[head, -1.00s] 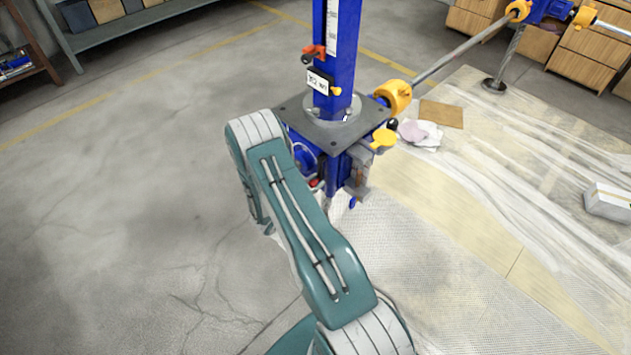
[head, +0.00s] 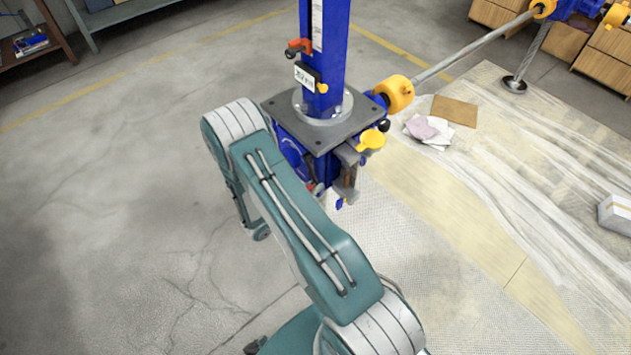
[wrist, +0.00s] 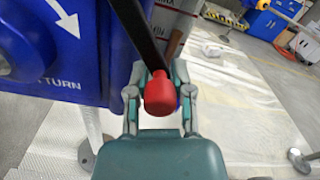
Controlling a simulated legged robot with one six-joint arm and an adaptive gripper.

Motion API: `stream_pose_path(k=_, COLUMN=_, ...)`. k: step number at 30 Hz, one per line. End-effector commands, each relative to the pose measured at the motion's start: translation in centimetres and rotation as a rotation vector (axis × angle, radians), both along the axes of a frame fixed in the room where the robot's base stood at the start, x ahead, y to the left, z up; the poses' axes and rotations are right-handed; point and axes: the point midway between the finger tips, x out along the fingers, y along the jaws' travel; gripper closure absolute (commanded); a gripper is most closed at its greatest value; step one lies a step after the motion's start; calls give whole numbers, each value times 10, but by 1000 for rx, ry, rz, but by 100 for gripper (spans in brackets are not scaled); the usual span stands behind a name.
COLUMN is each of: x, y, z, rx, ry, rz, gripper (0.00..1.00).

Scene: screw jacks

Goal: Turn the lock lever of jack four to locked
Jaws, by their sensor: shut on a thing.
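The blue screw jack (head: 300,150) stands in the middle of the head view under a grey square plate (head: 352,123). In the wrist view its blue housing (wrist: 55,60) fills the left side, with a white arrow and part of a word. A dark lever (wrist: 137,32) with a red knob (wrist: 160,93) comes down from the top of the wrist view. My gripper (wrist: 158,80) is shut on the red knob, one finger on each side.
A shaft (head: 470,48) with yellow couplings runs from the jack to another blue unit at the upper right. A yellow cap (head: 372,139) sits near the plate's corner. A white box (head: 616,213) lies on the sheeted floor at right. The floor at left is clear.

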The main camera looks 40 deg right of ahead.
Motion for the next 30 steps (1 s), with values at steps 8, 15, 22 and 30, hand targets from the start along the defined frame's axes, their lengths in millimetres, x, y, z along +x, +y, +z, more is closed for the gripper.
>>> stream_pose_path(k=8, x=-16, y=3, z=16, rx=-20, ry=263, rz=7, gripper=100)
stream_pose_path(k=15, x=-26, y=4, z=33, rx=-38, ry=490, rz=9, gripper=100)
stream_pose_path(k=22, x=-31, y=4, z=49, rx=-55, ry=684, rz=10, gripper=100)
stream_pose_path(k=30, x=-33, y=5, z=63, rx=-69, ry=849, rz=10, gripper=100)
